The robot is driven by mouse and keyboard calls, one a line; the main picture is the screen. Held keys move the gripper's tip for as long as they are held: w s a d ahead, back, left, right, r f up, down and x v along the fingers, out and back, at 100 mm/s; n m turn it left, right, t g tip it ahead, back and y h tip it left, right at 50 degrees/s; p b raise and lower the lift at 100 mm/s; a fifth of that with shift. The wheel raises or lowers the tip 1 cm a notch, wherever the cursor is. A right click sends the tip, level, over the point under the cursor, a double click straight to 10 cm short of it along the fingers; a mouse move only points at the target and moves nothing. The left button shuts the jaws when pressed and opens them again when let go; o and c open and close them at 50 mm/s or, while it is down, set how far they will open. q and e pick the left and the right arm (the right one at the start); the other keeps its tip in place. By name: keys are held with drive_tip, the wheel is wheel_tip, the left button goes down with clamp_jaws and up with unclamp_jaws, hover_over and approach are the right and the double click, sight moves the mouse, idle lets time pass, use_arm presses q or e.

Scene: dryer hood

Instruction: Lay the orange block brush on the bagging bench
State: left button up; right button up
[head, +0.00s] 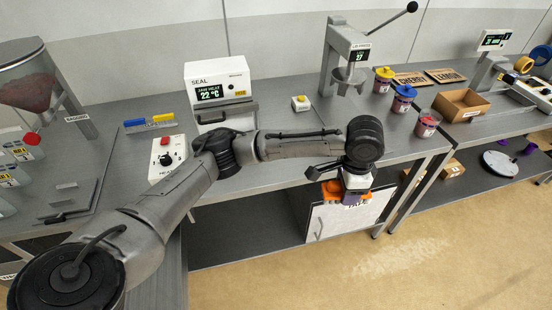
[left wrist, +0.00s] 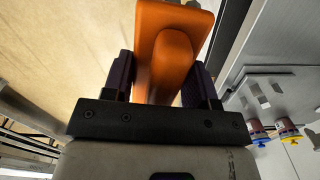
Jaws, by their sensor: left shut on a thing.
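My left gripper (head: 347,194) is shut on the orange block brush (head: 332,188), in front of the middle bench's front edge and above a white panel under that bench. In the left wrist view the brush (left wrist: 172,55) sits between the two dark purple fingers of the gripper (left wrist: 160,80), with its orange body reaching past the fingertips. I cannot make out its bristles. My right gripper is not in view.
The middle bench holds a seal machine (head: 220,90), a lever press (head: 345,55) and several lidded jars, one with a blue lid (head: 403,97). An open carton (head: 461,105) and a scale (head: 490,60) stand on the right bench. The middle bench's front centre looks clear.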

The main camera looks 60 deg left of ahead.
use_arm(q)
drive_tip(key=w+a+m+p, duration=0.25)
drive_tip(key=a+m, duration=0.25)
drive_tip(key=a, duration=0.3)
drive_tip(key=m+p, duration=0.3)
drive_tip(key=m, duration=0.3)
hover_over(271, 165)
wheel_tip(271, 165, down, 9)
drive_tip(key=shift+a+f, duration=0.15)
drive_tip(key=shift+f+b, duration=0.3)
drive_tip(key=shift+f, duration=1.7)
drive_tip(key=shift+f, duration=0.1)
drive_tip(key=o, duration=0.9)
drive_tip(key=shift+f, duration=0.1)
drive_tip(key=shift+o, duration=0.2)
